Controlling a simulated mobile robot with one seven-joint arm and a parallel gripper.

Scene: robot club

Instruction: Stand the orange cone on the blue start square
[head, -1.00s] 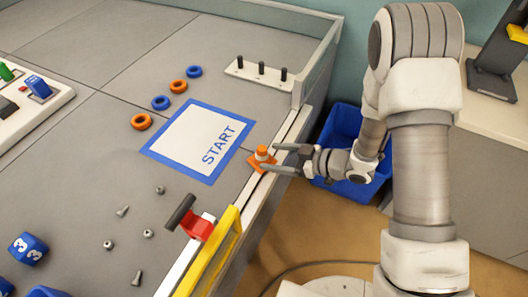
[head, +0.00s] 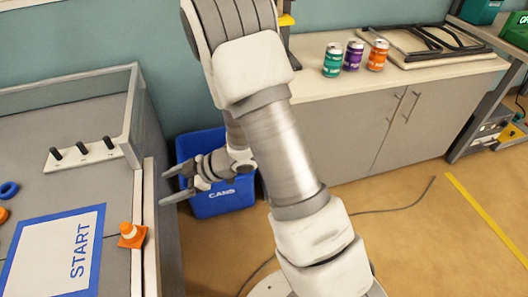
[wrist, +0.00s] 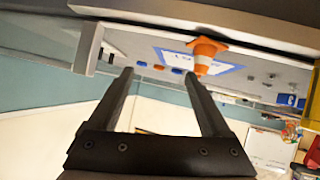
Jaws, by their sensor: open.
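The orange cone (head: 131,235), with a white band, stands upright on the table's right edge strip, just right of the blue-bordered start square (head: 40,262) and outside its border. It shows upside down in the wrist view (wrist: 203,57), beyond the right fingertip, with the start square (wrist: 176,58) behind it. My gripper (head: 163,188) is open and empty, off the table edge, to the right of the cone and apart from it. Its two dark fingers (wrist: 158,73) hold nothing in the wrist view.
A blue bin marked CANS (head: 222,203) stands on the floor below and behind my gripper. A white board with black pegs (head: 84,153) and a clear side wall lie at the table's back right. Several cans (head: 353,56) stand on the counter. The floor at right is mostly clear.

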